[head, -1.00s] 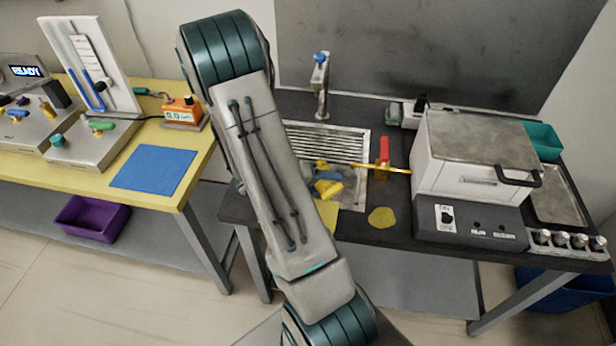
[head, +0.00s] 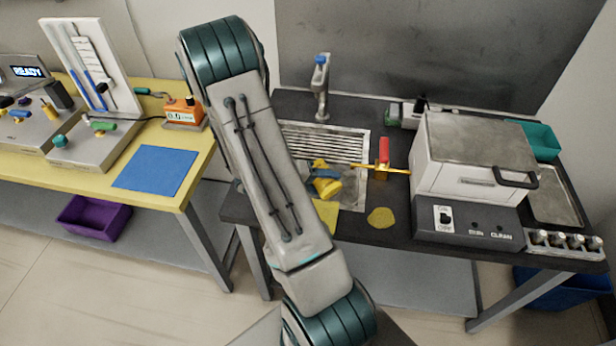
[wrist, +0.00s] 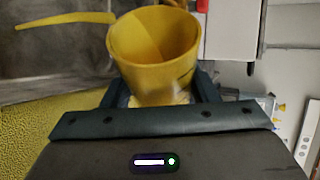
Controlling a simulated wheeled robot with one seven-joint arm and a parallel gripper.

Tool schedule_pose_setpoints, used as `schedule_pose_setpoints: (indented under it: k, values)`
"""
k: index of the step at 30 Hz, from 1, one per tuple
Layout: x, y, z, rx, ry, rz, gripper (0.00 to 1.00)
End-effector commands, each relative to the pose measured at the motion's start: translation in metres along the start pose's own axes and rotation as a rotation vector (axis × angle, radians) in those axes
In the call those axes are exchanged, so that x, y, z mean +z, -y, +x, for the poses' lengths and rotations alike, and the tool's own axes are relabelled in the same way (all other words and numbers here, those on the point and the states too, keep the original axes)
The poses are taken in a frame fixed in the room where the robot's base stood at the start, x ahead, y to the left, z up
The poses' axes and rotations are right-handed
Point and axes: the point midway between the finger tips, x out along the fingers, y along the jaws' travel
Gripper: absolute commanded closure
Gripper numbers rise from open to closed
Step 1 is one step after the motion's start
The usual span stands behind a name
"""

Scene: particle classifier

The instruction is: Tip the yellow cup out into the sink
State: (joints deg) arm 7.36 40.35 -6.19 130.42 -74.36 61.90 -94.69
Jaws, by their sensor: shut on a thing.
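The yellow cup (wrist: 155,50) is between my gripper's fingers (wrist: 160,88) in the wrist view, and my gripper is shut on it. Its round mouth faces up the picture, partly toward the wrist camera, and the visible inside looks plain yellow. Its lower part is hidden by the gripper. In the head view the cup (head: 327,188) shows as small yellow shapes with blue-grey between them, over the front part of the sink (head: 352,192). My arm hides part of it, so its exact tilt is unclear. The sink has a ribbed metal drainer at the back.
A tap (head: 321,88) stands behind the sink. A red-handled thing with a yellow rod (head: 384,165) is at the sink's right edge. A white box-shaped machine (head: 465,160) stands further right. Yellow patches (head: 381,217) lie on the dark counter in front. A yellow table is left.

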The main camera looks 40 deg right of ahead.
Motion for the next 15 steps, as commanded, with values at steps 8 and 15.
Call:
schedule_pose_setpoints:
  k: [8,15]
  values:
    - [0.0016,-0.0011,-0.0011,-0.011,-0.009,-0.028,0.74]
    - [0.0027,-0.0024,-0.0012,-0.020,-0.019,-0.049,0.74]
